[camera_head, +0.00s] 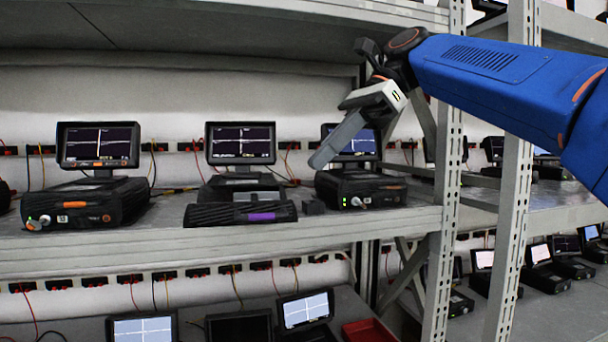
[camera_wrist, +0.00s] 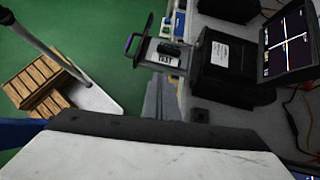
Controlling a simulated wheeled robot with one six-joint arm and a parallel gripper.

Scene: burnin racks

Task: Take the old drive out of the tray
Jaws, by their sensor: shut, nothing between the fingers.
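The open tray (camera_head: 240,214) sticks out from the front of the middle unit, with a purple tab on its handle. In the wrist view the tray (camera_wrist: 150,52) also shows, with its purple handle at the left end. A small dark piece and a white label (camera_wrist: 165,60) are on it; I cannot tell clearly whether either is the old drive. My gripper (camera_head: 322,160) is shut and empty, in the air in front of the right unit, right of and above the tray. Its grey fingers (camera_wrist: 160,102) also show beside the tray in the wrist view.
The middle unit (camera_head: 241,180) carries a screen (camera_head: 240,143). Similar units stand left (camera_head: 85,200) and right (camera_head: 362,188). A small dark block (camera_head: 313,207) lies on the shelf (camera_head: 160,236) right of the tray. Grey uprights (camera_head: 445,180) stand at right. A red bin (camera_head: 368,330) sits below.

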